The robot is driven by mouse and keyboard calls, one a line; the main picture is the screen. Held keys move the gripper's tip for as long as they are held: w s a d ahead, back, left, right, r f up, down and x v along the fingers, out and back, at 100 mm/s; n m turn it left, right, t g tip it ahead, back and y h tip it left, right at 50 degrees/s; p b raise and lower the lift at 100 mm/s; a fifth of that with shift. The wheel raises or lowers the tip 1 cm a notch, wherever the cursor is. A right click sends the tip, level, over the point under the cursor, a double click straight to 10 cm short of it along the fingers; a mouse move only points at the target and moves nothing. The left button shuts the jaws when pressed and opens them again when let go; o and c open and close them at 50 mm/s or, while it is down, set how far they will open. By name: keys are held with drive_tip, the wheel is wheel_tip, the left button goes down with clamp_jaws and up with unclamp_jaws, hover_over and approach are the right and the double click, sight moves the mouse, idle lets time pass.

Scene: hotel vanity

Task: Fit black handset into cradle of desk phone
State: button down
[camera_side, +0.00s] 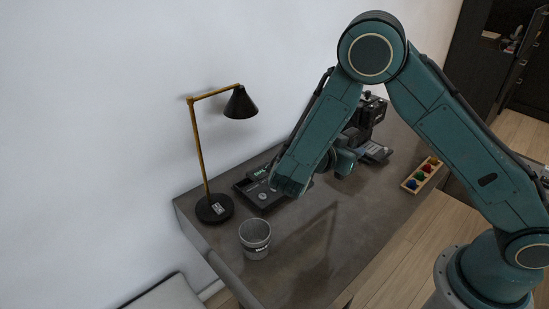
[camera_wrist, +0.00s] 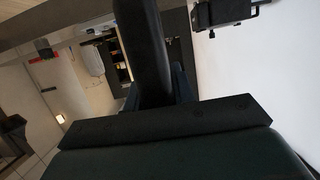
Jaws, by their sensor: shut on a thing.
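In the wrist view my gripper (camera_wrist: 156,92) is shut on the black handset (camera_wrist: 143,42), a long dark rounded bar that runs up out of the picture. Its lower end is hidden behind the gripper body. In the side view the fingers and the handset cannot be made out clearly behind my arm. The desk phone (camera_side: 257,194) is a dark, low base on the desk, left of my forearm, which partly covers it. The wrist view faces the room and wall, and the phone cannot be identified there.
A brass lamp with a black shade (camera_side: 241,104) stands left of the phone. A black machine (camera_side: 371,112) stands behind my arm. A wooden tray (camera_side: 411,186) with coloured items lies at right. The desk front (camera_side: 330,235) is clear.

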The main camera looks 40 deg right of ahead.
idle(0.6)
drive_tip(key=w+a+r+n+t+y, duration=0.2)
drive_tip(key=w+a+n+t+y, duration=0.1)
drive_tip(key=w+n+t+y, duration=0.2)
drive_tip(key=w+a+r+n+t+y, duration=0.3)
drive_tip(key=w+n+t+y, duration=0.1)
drive_tip(key=n+t, duration=0.5)
drive_tip(key=shift+w+a+r+n+y, duration=0.15)
drive_tip(key=shift+w+a+n+y, duration=0.2)
drive_tip(key=shift+y, duration=0.35)
